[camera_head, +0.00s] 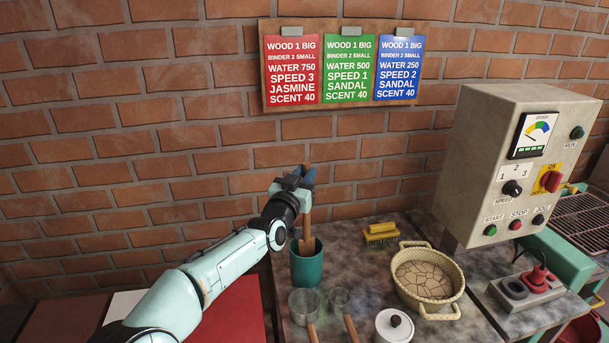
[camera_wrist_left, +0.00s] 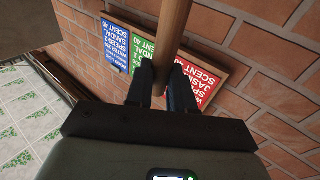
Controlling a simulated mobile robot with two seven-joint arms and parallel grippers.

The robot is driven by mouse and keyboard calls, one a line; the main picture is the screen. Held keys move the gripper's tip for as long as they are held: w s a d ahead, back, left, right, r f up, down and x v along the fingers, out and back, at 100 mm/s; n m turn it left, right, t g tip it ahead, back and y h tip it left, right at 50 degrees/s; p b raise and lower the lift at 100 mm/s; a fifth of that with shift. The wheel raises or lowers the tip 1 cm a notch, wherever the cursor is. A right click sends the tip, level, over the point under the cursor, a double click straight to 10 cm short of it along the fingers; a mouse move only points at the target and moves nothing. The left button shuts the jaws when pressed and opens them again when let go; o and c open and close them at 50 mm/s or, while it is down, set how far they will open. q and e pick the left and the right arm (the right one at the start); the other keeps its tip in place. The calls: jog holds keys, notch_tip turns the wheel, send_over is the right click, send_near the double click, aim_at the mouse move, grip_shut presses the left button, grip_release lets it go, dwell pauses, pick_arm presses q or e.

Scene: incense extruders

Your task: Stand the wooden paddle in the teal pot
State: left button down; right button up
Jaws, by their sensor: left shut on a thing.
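The wooden paddle (camera_head: 307,226) is upright, with its handle in my left gripper (camera_head: 296,179) and its broad end down. The gripper is shut on the handle, high above the pot. In the left wrist view the round wooden handle (camera_wrist_left: 171,35) passes between the two dark fingers of the left gripper (camera_wrist_left: 167,88). The teal pot (camera_head: 307,269) stands on the worktop directly under the gripper. The paddle's lower end shows at the pot's mouth and seems to be inside the rim; whether it touches the bottom is hidden. My right gripper is not in view.
Glass cups (camera_head: 304,304) and a white lidded jar (camera_head: 394,325) stand in front of the pot. A yellow brush (camera_head: 381,234) and a woven basket (camera_head: 427,280) lie to its right. A control box (camera_head: 520,160) stands further right. A brick wall (camera_head: 150,130) rises behind.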

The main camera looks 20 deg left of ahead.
pick_arm(q)
jog(key=shift+f, duration=0.1)
jog(key=c, duration=0.9)
grip_release()
jog(key=s+f+b, duration=0.1)
jog(key=s+b, duration=0.2)
jog(key=s, duration=1)
jog(key=shift+s+d+f+b, duration=0.2)
jog(key=shift+d+b, duration=0.1)
jog(key=shift+d, duration=0.1)
